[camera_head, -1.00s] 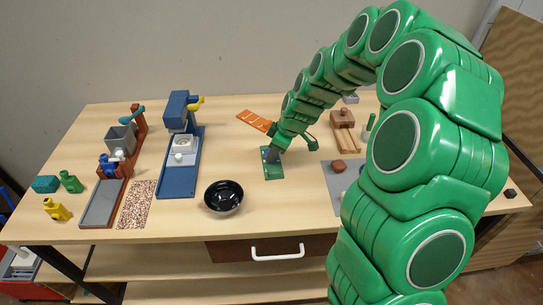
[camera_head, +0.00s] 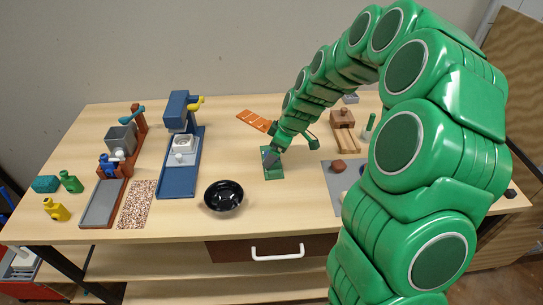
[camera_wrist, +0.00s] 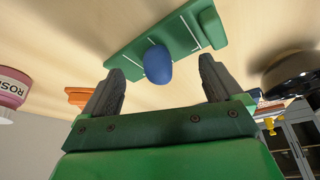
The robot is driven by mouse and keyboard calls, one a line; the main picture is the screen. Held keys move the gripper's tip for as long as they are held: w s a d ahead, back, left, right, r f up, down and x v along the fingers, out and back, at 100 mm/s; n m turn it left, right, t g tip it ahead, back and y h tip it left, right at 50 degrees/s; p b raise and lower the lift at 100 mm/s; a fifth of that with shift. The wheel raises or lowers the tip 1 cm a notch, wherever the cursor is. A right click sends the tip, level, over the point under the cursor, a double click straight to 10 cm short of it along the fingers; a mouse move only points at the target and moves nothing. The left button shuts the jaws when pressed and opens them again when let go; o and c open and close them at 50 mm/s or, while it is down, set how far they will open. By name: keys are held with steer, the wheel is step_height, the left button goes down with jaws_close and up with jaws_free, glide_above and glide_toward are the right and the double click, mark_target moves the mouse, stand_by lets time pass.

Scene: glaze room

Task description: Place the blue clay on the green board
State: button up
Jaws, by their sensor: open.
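The green board (camera_head: 275,176) lies on the table near its middle, partly covered by my gripper. In the wrist view the green board (camera_wrist: 128,54) has white lines and a raised green block at one end. The blue clay (camera_wrist: 158,64) is a smooth oval lump that appears to rest on the board. My gripper (camera_wrist: 160,84) is open, with its two fingers apart on either side of the clay and a gap to each. In the head view my gripper (camera_head: 270,159) is low over the board, and the clay is hidden.
A black bowl (camera_head: 223,197) stands left of and in front of the board. An orange slatted piece (camera_head: 254,121) lies behind it. A grey mat (camera_head: 337,181) with a brown lump (camera_head: 339,166) is to the right. A blue machine (camera_head: 178,182) stands further left.

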steer(key=v, duration=0.7)
steer(key=shift+d+r, duration=0.1)
steer(key=s+d+r+m+g+h, duration=0.1)
steer(key=s+d+r+m, duration=0.1)
steer(key=s, duration=1.1)
steer(key=s+d+r+m+g+h, duration=0.1)
steer(key=s+r+m, duration=0.3)
steer(key=s, duration=0.9)
steer(key=s+d+r+m+g+h, duration=0.1)
steer(key=s+d+r+m+h, duration=0.1)
steer(key=s+m, duration=0.5)
steer(key=s+d+r, duration=0.1)
steer(key=s, duration=0.5)
steer(key=shift+s+d+g, duration=0.3)
